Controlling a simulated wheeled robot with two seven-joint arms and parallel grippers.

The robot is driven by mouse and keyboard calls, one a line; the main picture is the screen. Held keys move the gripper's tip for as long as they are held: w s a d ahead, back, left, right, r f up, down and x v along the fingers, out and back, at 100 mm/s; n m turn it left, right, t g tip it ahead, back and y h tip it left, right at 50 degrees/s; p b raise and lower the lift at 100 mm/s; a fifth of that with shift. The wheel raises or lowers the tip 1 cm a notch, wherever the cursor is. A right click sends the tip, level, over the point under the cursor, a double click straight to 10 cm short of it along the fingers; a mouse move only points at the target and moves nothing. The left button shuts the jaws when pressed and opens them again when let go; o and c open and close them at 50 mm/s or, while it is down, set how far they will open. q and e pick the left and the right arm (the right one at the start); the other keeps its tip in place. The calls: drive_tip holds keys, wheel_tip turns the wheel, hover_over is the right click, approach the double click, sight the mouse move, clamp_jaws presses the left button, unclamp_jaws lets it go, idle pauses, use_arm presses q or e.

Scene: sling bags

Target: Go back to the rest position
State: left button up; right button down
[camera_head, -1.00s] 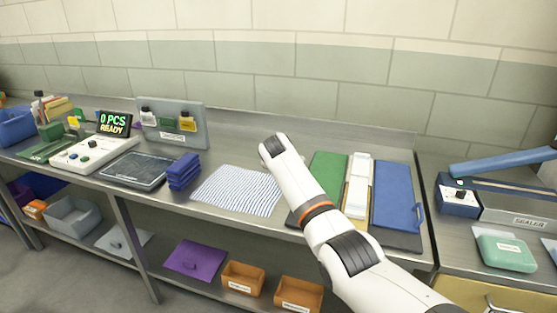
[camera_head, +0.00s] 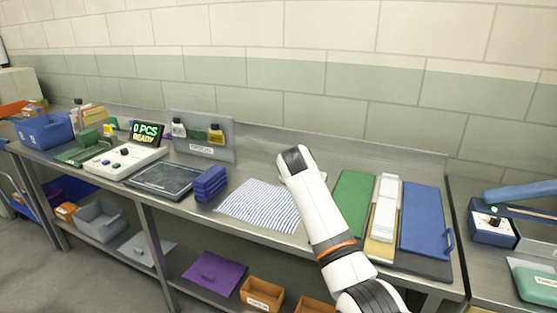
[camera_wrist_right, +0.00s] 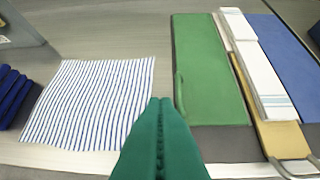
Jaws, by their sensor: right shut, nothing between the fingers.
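My right arm (camera_head: 325,215) comes in from the bottom right in the head view and reaches up over the bench between the striped cloth and the green folder; its gripper is hidden there. In the right wrist view my right gripper (camera_wrist_right: 160,104) shows as two teal fingers pressed together, with nothing between them. It points at the bench between the striped cloth (camera_wrist_right: 90,105) and the green folder (camera_wrist_right: 208,70). My left gripper is in neither view.
On the bench stand a scale (camera_head: 165,177), a stack of blue cloths (camera_head: 209,184), a blue folder (camera_head: 424,217) and a panel with bottles (camera_head: 205,150). A sealer (camera_head: 492,225) is at right. Purple and orange items lie on the lower shelf (camera_head: 185,262).

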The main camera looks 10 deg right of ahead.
drive_tip(key=s+f+n+g+y, duration=0.2)
drive_tip(key=s+f+n, duration=0.2)
drive_tip(key=s+f, duration=1.7)
drive_tip(key=s+f+n+g+y, duration=0.15)
drive_tip(key=s+n, duration=0.35)
drive_tip(key=s, duration=2.4)
wheel_tip(320, 180, down, 28)
drive_tip(key=s+r+g, duration=0.1)
drive_tip(key=s+g, duration=0.1)
drive_tip(key=s+d+f, duration=0.2)
drive_tip(key=s+f, duration=1.2)
drive_tip(key=s, duration=0.1)
drive_tip(key=shift+d+f+g+y, duration=0.25)
drive_tip(key=shift+f+g+y, duration=0.1)
drive_tip(key=shift+g, duration=0.1)
